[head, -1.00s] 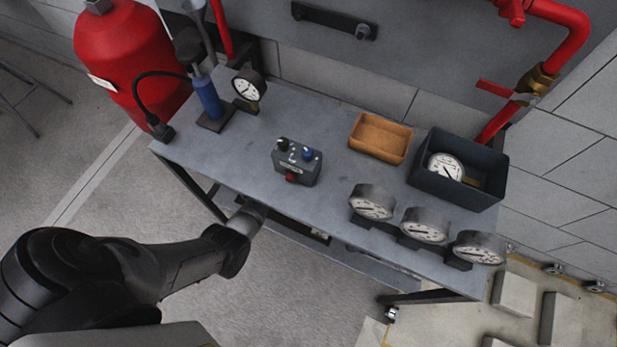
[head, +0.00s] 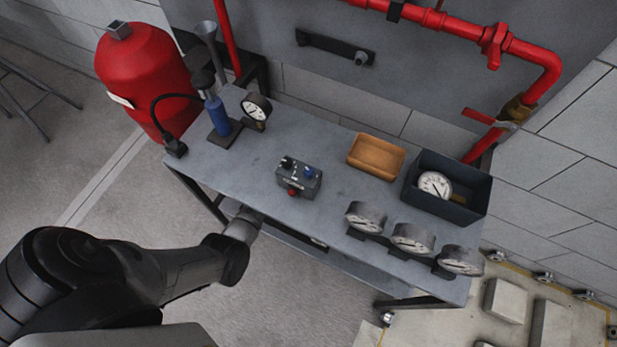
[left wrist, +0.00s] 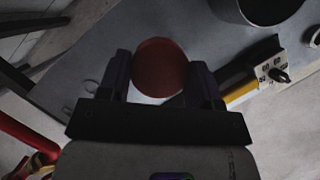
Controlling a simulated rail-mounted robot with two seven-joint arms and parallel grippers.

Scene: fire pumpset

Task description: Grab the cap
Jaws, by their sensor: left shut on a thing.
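The cap (left wrist: 160,67) is a round, dull red disc in the left wrist view. It sits between the two dark fingers of my left gripper (left wrist: 162,75), which is shut on it. A grey surface (left wrist: 85,65) lies behind the cap. In the head view my left arm reaches in from the left to the front edge of the grey table (head: 240,150). The gripper and cap are hidden there below the tabletop. My right gripper is in neither view.
The table holds a control box (head: 298,177), an orange tray (head: 376,157), a dark bin (head: 447,192) with a gauge, and three gauges along its front edge. A lower shelf (head: 330,255) runs beneath. The left wrist view shows a yellow-edged device (left wrist: 265,75) right of the cap.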

